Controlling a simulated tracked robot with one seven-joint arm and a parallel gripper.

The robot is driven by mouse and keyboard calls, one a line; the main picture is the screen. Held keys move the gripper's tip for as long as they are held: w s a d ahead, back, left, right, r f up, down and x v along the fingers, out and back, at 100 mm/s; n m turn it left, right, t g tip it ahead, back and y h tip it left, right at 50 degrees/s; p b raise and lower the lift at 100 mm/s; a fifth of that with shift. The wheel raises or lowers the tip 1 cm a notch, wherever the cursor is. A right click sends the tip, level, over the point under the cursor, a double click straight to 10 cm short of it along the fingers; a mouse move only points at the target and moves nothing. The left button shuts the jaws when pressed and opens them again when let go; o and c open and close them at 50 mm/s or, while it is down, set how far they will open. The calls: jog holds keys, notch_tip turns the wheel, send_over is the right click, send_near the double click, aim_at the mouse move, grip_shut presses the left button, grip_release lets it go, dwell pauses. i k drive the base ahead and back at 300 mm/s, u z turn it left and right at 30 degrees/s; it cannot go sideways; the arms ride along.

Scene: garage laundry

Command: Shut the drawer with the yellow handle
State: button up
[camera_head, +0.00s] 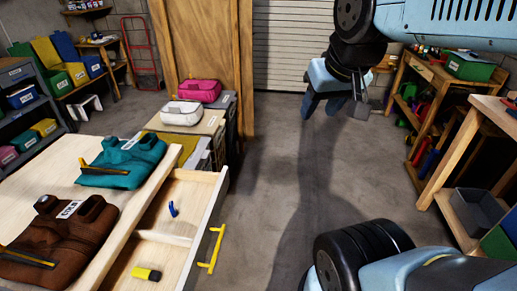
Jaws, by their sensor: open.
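The drawer (205,225) is pulled out from under a light wooden tabletop (130,215) at the lower left. Its yellow handle (212,248) is on the outer front, facing right over open floor. The drawer interior shows a divider, a small blue item (173,209) and a yellow and black item (146,274). My gripper (335,106) is in the upper middle of the view, above the floor. It is open and empty, pointing down, well apart from the drawer and its handle.
A teal folded garment (125,160) and a brown one (55,240) lie on the tabletop. A wooden workbench (455,150) stands at right. The floor (265,180) between is clear.

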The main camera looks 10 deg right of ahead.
aim_at(177, 247)
jog(key=u, duration=0.25)
jog(key=k, duration=1.35)
jog(key=z, duration=0.35)
jog(key=i, duration=1)
jog(key=u, duration=0.1)
